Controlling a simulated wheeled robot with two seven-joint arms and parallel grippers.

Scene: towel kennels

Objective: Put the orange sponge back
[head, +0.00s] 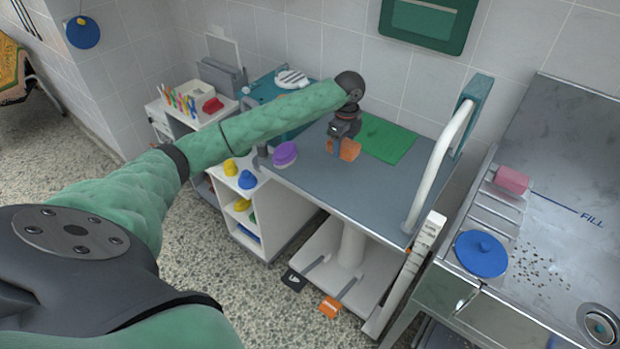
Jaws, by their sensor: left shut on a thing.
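The orange sponge (349,150) is at the gripper, over the grey table top (310,185). My left gripper (340,146) reaches across from the left, points down and is shut on the sponge. Whether the sponge touches the table is hard to tell. The gripper hides part of the sponge. A green mat (385,138) lies on the table just right of and behind the sponge. A pink sponge-like block (511,180) sits on the steel sink's rack at the right. My right gripper is not in view.
A purple brush (285,154) lies at the table's left edge. A white curved rail (437,165) rises at its right edge. A blue round lid (481,254) lies on the steel counter. A white shelf (240,205) with yellow and blue items stands left. The table's front is clear.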

